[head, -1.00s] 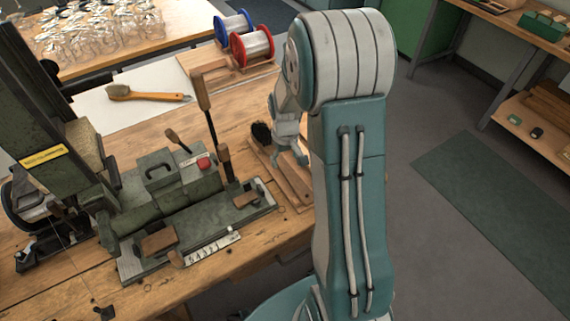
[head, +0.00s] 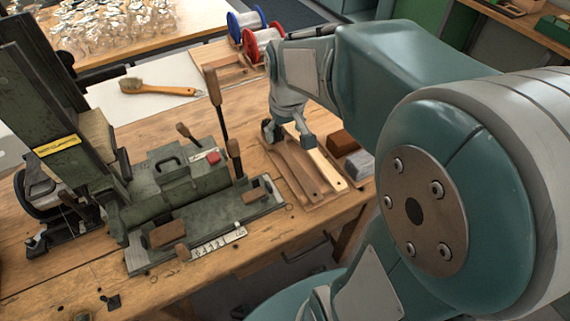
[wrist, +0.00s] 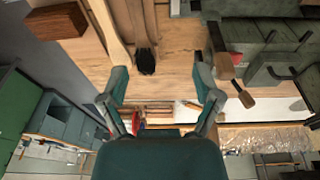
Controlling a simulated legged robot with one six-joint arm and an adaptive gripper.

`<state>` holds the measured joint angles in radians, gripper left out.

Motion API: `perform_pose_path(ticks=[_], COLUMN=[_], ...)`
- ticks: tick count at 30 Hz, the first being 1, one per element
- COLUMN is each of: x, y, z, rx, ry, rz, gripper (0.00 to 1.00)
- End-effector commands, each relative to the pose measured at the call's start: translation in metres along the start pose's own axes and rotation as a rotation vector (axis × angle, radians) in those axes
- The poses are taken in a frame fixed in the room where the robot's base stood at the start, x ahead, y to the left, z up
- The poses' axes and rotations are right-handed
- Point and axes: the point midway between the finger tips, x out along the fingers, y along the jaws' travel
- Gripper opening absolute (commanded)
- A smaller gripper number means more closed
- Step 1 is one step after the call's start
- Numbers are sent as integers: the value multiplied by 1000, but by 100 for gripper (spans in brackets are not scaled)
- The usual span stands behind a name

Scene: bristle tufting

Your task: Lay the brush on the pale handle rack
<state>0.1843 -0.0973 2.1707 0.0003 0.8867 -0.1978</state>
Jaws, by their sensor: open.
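A brush with a black tuft (wrist: 147,62) lies at the end of the handles in the wrist view, apart from my fingers. In the head view my gripper hides most or all of that tuft. Another brush with an orange handle (head: 160,89) and tan bristles lies on a white sheet at the back left. The handle rack (head: 322,204) is a shallow wooden tray holding brown handles (head: 290,168) and one pale handle (head: 326,166). My gripper (head: 288,135) is above the rack's far end. It also shows in the wrist view (wrist: 160,82), open, with nothing between its fingers.
A green tufting machine (head: 170,195) with upright wooden-knobbed levers (head: 214,95) stands left of the rack. A brown block (head: 342,142) and a grey block (head: 360,163) lie right of it. Red and blue spools (head: 258,38) stand behind.

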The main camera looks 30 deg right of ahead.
Motion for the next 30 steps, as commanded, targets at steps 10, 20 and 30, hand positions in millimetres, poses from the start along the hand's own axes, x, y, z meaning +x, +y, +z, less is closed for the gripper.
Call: perform_pose_path(ticks=[10, 20, 30], x=[-68, -84, -84], y=[-48, -67, -67], z=[73, 119, 119], rx=[8, 21, 22], ry=[205, 313, 313], rz=[-5, -30, -30], gripper=[82, 82, 82])
